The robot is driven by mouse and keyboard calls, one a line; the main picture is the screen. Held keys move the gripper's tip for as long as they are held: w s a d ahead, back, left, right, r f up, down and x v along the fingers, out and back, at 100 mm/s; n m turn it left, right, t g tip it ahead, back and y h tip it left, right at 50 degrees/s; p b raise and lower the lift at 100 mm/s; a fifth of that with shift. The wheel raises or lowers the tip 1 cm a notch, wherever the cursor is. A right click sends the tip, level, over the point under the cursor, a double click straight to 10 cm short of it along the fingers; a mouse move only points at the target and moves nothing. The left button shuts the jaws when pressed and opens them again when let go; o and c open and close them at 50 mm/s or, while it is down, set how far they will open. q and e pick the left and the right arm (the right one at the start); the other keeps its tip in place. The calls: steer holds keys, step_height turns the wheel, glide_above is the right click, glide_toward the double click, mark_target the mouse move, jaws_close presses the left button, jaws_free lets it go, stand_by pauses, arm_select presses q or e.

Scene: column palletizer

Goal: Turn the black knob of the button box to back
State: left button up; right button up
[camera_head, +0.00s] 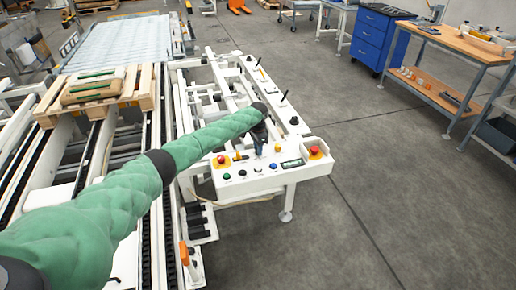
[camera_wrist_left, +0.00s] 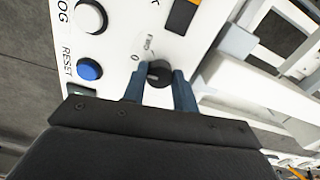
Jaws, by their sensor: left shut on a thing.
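The white button box (camera_head: 268,181) stands at the near end of the white conveyor frame in the head view. My left gripper (camera_head: 259,147) reaches over its panel from the left and hides the knob there. In the left wrist view the black knob (camera_wrist_left: 159,73) sits between the two blue-grey fingers of my left gripper (camera_wrist_left: 158,88), which are shut on it. Its white marker line points towards the lower part of the picture. Markings including a "0" are printed on the panel beside it. My right gripper is not in view.
The panel also carries a blue button (camera_wrist_left: 89,69), a white button (camera_wrist_left: 91,17), red emergency buttons (camera_head: 315,149) and a yellow-orange part (camera_wrist_left: 182,15). A pallet (camera_head: 103,91) lies on the conveyor at the left. The floor (camera_head: 380,190) to the right is clear.

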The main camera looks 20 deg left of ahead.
arm_select(q)
steer(key=shift+r, duration=0.1)
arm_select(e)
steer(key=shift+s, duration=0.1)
arm_select(q)
steer(key=shift+n, duration=0.4)
steer(key=shift+r+n+p, duration=0.1)
steer(key=shift+n+p, duration=0.55)
steer(key=shift+n, duration=0.05)
steer(key=n+p, duration=0.1)
steer(key=n, duration=0.2)
steer(key=shift+d+p, duration=0.1)
steer(key=shift+p, duration=0.25)
steer(key=shift+n+p, duration=0.45)
steer(key=shift+n, duration=0.65)
steer(key=shift+n+p, duration=0.3)
steer(key=shift+n, duration=0.4)
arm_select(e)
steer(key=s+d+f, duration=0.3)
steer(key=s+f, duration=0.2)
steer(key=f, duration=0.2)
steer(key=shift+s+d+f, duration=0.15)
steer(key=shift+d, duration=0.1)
arm_select(q)
steer(key=o, duration=1)
steer(key=shift+c, duration=0.2)
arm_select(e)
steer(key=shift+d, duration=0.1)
